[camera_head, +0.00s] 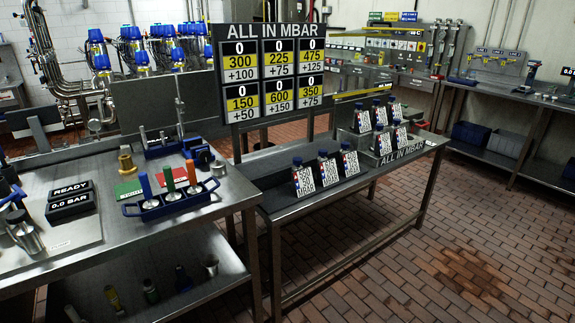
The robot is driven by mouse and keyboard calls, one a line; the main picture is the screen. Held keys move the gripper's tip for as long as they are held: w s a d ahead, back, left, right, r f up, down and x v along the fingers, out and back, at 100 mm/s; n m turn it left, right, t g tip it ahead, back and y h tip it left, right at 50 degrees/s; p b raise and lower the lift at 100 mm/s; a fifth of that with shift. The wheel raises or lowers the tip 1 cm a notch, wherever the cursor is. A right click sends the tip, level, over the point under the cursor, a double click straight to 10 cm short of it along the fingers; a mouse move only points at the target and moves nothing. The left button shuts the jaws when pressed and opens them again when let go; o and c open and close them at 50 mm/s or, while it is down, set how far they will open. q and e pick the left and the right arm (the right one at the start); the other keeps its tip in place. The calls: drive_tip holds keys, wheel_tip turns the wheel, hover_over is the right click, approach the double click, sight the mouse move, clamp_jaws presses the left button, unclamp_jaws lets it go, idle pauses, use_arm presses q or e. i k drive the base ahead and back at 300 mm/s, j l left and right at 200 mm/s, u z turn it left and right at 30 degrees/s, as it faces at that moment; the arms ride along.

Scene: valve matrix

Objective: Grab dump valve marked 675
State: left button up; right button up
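Several small valves with blue caps and printed tags stand on a long metal table. Three stand in a front row: a left one (303,180), a middle one (328,170) and a right one (349,161). More valves (382,142) stand in a raised tray (425,141) behind them, to the right. The tags are too small to read, so I cannot tell which valve is marked 675. Neither of my grippers is in view.
A board headed "ALL IN MBAR" (268,31) stands behind the table. A workbench (110,250) at the left holds a blue tool rack (170,203) and a "READY / 0.0 BAR" display (70,201). The tiled floor (450,250) at the right is clear.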

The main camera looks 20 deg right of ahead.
sight(326, 175)
drive_tip(key=i+l+u, duration=0.15)
drive_tip(key=l, duration=0.2)
drive_tip(key=i+l+u, duration=0.1)
drive_tip(key=l, duration=0.25)
drive_tip(key=i+l+u, duration=0.3)
drive_tip(key=l, duration=0.45)
drive_tip(key=i+l+u, duration=0.1)
drive_tip(key=l, duration=0.3)
drive_tip(key=i, duration=0.05)
